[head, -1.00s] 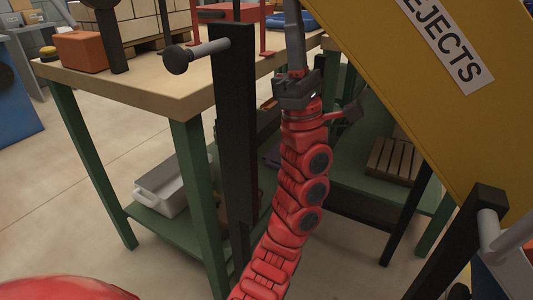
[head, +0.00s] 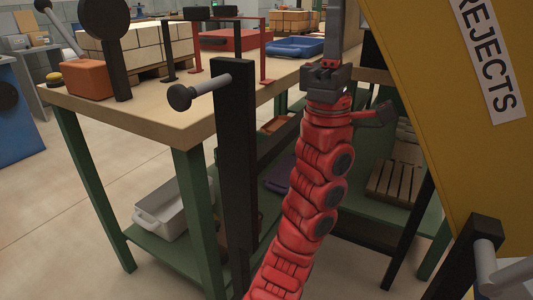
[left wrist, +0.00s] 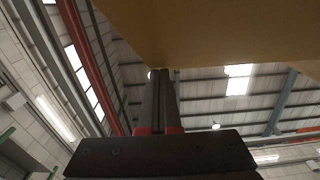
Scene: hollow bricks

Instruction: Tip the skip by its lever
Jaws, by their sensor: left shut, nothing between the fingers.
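The yellow skip (head: 425,90), with a REJECTS label (head: 488,50), fills the upper right of the head view, its edge sloping down to the right. Its panel (left wrist: 215,30) also shows above my gripper in the left wrist view. My left gripper (head: 336,30) is shut and empty, pointing up just left of the skip's edge. In the left wrist view its closed fingers (left wrist: 162,85) reach to the panel's edge; I cannot tell whether they touch. A grey rod with a black knob (head: 182,97) sticks out from a black post (head: 237,150). I cannot tell whether it is the lever. My right gripper is not in view.
A workbench (head: 150,118) with green legs stands at left, bearing an orange block (head: 88,80) and a pallet of pale bricks (head: 150,45). A white tray (head: 165,210) sits on its lower shelf. Another black post (head: 465,255) stands at lower right. Open floor lies at left.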

